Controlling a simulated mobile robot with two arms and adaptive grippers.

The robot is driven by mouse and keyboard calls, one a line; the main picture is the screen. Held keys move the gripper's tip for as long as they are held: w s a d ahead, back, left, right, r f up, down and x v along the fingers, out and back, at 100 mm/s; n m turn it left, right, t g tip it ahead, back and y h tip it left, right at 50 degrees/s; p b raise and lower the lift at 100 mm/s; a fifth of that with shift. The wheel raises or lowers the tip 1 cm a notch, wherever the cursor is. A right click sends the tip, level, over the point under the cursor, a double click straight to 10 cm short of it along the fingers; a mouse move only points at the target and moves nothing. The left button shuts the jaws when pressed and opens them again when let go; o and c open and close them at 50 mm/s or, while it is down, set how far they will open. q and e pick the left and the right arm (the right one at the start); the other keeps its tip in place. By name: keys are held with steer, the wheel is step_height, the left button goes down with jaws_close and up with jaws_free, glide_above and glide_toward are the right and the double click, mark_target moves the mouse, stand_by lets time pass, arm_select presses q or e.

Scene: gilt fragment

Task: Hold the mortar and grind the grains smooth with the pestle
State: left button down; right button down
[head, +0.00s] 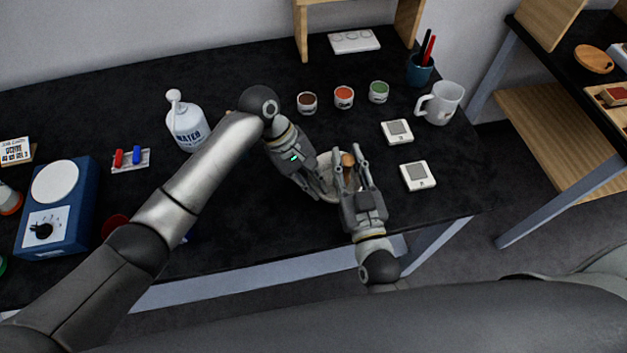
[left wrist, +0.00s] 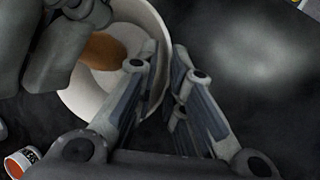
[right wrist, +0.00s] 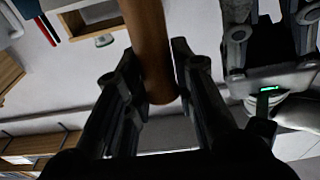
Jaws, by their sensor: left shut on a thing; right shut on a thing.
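The white mortar (head: 328,178) stands on the black table between my two grippers. It shows as a round bowl in the left wrist view (left wrist: 84,98). My left gripper (head: 321,192) is shut on the mortar's wall, with the rim between its fingers. My right gripper (head: 352,168) is shut on the brown wooden pestle (right wrist: 148,40). The pestle's top (head: 347,159) shows above the mortar in the head view. A brown rounded shape lies inside the bowl in the left wrist view; I cannot tell whether it is pestle or grains. My right gripper hides part of the bowl there.
Three small jars (head: 344,97) stand behind the mortar. Two white devices (head: 417,176) and a white mug (head: 440,103) are to the right. A wash bottle (head: 186,126) and a blue scale-like device (head: 58,215) stand left. The table's front edge is close.

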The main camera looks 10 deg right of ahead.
arm_select(q)
steer(key=shift+r, duration=0.1)
arm_select(e)
steer(key=shift+f, duration=0.1)
steer(key=shift+a+r, duration=0.3)
steer(key=shift+r, duration=0.35)
steer(key=shift+a+r, duration=0.3)
steer(key=shift+r, duration=0.35)
arm_select(q)
steer(key=c, duration=1.4)
jaws_free()
steer(key=shift+c, duration=0.2)
